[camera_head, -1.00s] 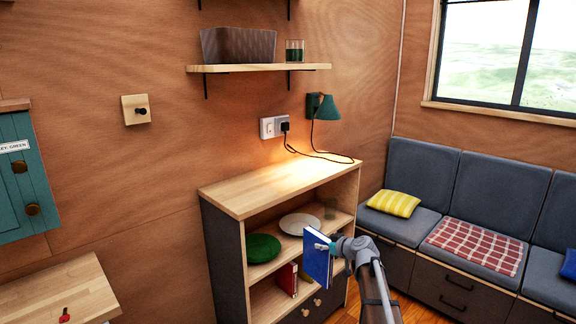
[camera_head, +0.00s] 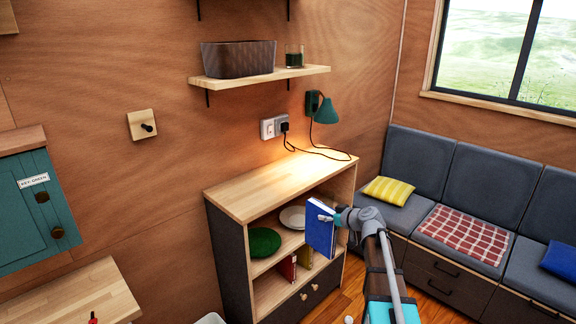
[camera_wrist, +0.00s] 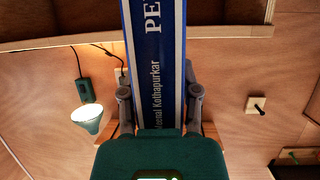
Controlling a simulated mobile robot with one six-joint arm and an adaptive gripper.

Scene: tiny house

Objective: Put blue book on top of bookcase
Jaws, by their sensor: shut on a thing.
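The blue book (camera_head: 320,228) is upright in my gripper (camera_head: 328,217), in front of the bookcase's open shelves and below the level of its top. In the wrist view the book's blue spine (camera_wrist: 158,70) with white lettering stands between the two fingers of my gripper (camera_wrist: 160,95), which are shut on it.
A green cushion-like item (camera_head: 264,242) and a white plate (camera_head: 292,217) sit on the upper shelf, with books (camera_head: 288,268) below. A green wall lamp (camera_head: 326,111) and a wall shelf (camera_head: 260,76) with a basket hang above. A grey bench (camera_head: 405,212) stands to the right.

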